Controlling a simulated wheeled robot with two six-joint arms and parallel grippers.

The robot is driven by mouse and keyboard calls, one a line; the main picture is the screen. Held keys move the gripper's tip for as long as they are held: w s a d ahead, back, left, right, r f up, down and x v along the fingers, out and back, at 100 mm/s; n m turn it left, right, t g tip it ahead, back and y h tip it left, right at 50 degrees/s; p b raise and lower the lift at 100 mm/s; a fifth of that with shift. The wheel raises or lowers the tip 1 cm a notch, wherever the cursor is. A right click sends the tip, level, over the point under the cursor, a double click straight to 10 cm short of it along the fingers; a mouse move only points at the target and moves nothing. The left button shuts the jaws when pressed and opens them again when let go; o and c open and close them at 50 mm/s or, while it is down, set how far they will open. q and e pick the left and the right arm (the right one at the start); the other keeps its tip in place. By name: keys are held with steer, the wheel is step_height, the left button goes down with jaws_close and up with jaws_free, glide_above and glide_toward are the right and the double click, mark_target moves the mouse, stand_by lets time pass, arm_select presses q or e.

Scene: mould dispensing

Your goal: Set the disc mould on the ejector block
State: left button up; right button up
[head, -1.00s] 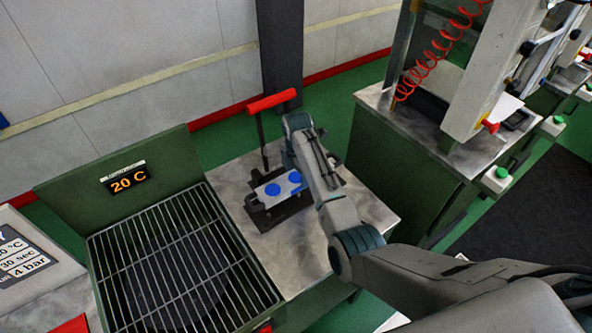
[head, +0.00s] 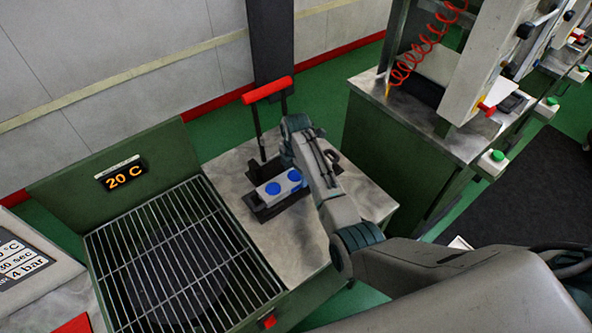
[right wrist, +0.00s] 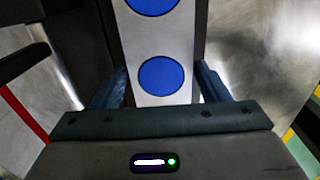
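The disc mould (head: 274,189) is a pale grey bar with blue discs on top. My right gripper (head: 298,174) holds its right end in the head view. In the right wrist view, the mould (right wrist: 160,35) runs between the two fingertips of my right gripper (right wrist: 162,80), which meet its sides. The ejector block (head: 258,212) is a dark fixture with a red-handled lever (head: 267,90) behind it. The mould is at the block, level or nearly so; I cannot tell if it rests fully on it. My left gripper is not in view.
A green station with a wire grate (head: 150,215) and a display (head: 123,174) reading 20 C stands left of the metal table (head: 300,240). A press machine (head: 480,70) with a red coiled hose stands at the right. The table's front part is clear.

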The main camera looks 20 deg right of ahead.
steer(key=shift+o, duration=1.4)
steer(key=shift+w+a, duration=0.1)
steer(key=shift+r, duration=0.55)
step_height(320, 180, up, 12)
steer(key=b, duration=0.2)
steer(key=shift+f, duration=0.25)
